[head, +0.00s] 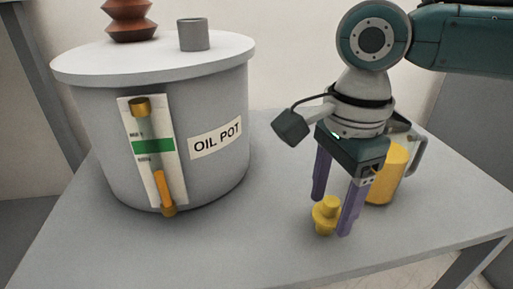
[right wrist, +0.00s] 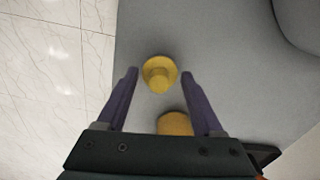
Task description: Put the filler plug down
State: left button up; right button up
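The yellow filler plug (head: 326,216) appears to stand upright on the grey table, knob up, in front of my right gripper. My right gripper (head: 332,216) points down with its two purple fingers apart, one on each side of the plug. In the right wrist view the plug (right wrist: 159,74) sits between the fingertips (right wrist: 159,73), with a narrow gap showing on both sides. The gripper looks open and holds nothing. My left gripper is not in view.
A large grey oil pot (head: 90,130) with a level gauge (head: 152,150) stands at the left of the table (head: 240,235). A jug of yellow oil (head: 391,172) stands close behind the right gripper. The table's front edge is near; its middle is clear.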

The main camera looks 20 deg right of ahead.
aim_at(333, 200)
jog(key=shift+o, duration=1)
jog(key=shift+r, duration=0.1)
notch_tip(333, 200, up, 12)
jog(key=p, duration=0.7)
jog(key=s+a+f+n+t+y, duration=0.1)
jog(key=s+a+f+n+y, duration=0.2)
jog(key=a+n, duration=0.35)
jog(key=s+a+f+n+t, duration=0.1)
jog(key=s+a+f+n, duration=0.2)
jog(key=s+a+n, duration=0.35)
jog(key=s+d+n+t+h, duration=0.1)
jog(key=s+d+n+h, duration=0.1)
jog(key=s+d+n, duration=0.4)
jog(key=d+n, duration=0.1)
jog(key=d, duration=0.2)
jog(key=shift+s+f+n+h, duration=0.25)
jog(key=shift+n+h, duration=0.15)
